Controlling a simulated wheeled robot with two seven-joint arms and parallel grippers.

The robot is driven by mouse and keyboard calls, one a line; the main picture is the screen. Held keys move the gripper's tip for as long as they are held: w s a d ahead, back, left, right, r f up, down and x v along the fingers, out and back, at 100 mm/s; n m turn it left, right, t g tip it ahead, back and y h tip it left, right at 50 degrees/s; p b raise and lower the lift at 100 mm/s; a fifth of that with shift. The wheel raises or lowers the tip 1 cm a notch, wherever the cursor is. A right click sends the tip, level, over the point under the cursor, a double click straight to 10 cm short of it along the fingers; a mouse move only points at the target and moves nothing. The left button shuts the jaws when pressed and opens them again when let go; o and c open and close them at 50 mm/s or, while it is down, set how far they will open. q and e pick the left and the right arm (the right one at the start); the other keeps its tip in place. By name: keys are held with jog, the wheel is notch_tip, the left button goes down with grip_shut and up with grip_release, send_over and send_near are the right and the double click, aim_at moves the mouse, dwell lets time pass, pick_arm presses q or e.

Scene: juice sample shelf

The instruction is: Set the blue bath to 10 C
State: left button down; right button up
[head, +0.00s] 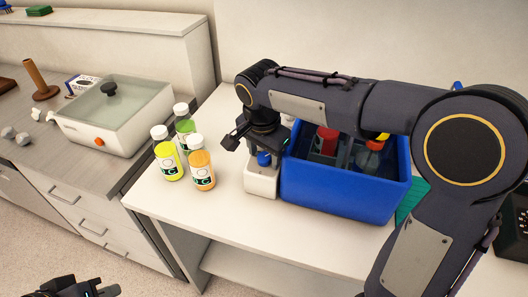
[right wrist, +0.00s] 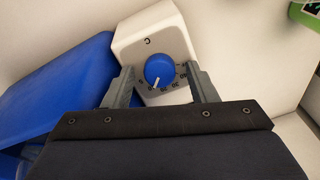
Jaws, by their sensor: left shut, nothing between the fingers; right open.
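The blue bath (head: 335,195) is an open blue tub on the white bench. A white control box (head: 261,183) with a round blue knob (head: 264,159) stands at its left side. In the right wrist view, the knob (right wrist: 159,70) has a white pointer toward the lower part of a printed scale; the numbers are too small to read surely. My right gripper (right wrist: 160,72) is open, with one finger on each side of the knob; contact cannot be told. My left gripper (head: 88,291) is shut and empty at the bottom left, away from the bench.
Three juice bottles with white caps, yellow (head: 166,160), orange (head: 202,170) and green (head: 184,128), stand left of the control box. Inside the bath are a red item (head: 327,140) and a rack. A glass-lidded bath (head: 115,120) sits on the grey counter.

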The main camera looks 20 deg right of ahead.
aim_at(263, 163)
jog(key=r, duration=0.2)
jog(key=s+r, duration=0.1)
jog(key=r, duration=0.4)
jog(key=shift+s+a+r, duration=0.15)
jog(key=shift+a+r, duration=0.15)
jog(key=shift+r, duration=0.05)
